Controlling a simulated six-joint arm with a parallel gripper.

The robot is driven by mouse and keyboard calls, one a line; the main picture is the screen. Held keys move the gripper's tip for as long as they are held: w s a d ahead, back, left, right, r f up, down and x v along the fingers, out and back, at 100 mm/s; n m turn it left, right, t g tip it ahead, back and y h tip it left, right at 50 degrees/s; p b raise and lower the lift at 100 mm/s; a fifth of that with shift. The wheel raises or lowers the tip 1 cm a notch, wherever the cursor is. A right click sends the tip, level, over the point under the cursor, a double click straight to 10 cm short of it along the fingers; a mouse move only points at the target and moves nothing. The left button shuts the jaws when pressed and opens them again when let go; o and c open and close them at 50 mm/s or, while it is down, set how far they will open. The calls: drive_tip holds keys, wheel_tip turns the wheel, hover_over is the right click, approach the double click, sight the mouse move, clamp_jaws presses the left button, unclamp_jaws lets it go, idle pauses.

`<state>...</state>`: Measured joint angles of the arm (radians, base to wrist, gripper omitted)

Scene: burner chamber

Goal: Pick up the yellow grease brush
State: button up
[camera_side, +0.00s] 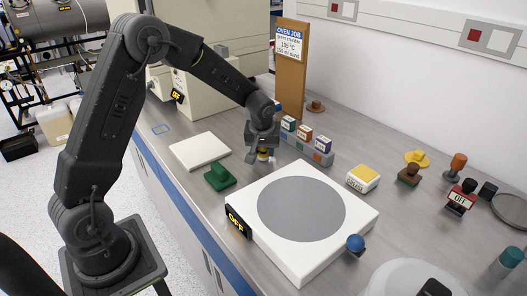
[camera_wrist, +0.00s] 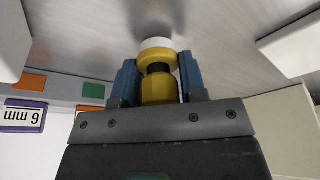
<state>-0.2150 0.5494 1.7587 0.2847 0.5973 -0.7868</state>
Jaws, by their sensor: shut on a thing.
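The yellow grease brush (camera_wrist: 158,89) stands between the two blue fingers of my gripper (camera_wrist: 159,66) in the wrist view. It has a yellow body, a dark neck, a yellow collar and a white end pointing away from the gripper. My gripper is shut on the brush. In the side view my gripper (camera_side: 263,147) points down behind the white hotplate, and a small yellow part of the brush (camera_side: 263,154) shows below it. The brush is close to the bench top; I cannot tell whether it touches it.
The white hotplate (camera_side: 347,248) with its grey disc is in front. A green-handled item (camera_side: 219,177) and a white slab (camera_side: 200,151) lie to the left. A grey rack (camera_side: 318,157) with coloured labelled blocks stands close on the right. Several knobbed items are farther right.

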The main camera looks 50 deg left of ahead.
drive_tip(key=r, duration=0.2)
drive_tip(key=a+r, duration=0.1)
drive_tip(key=r, duration=0.1)
drive_tip(key=shift+s, duration=0.4)
drive_tip(key=s+a+r, duration=0.6)
drive_tip(key=s+a, duration=0.1)
drive_tip(key=shift+a, duration=0.4)
drive_tip(key=shift+r, duration=0.1)
drive_tip(key=o, duration=0.4)
drive_tip(key=c, duration=0.3)
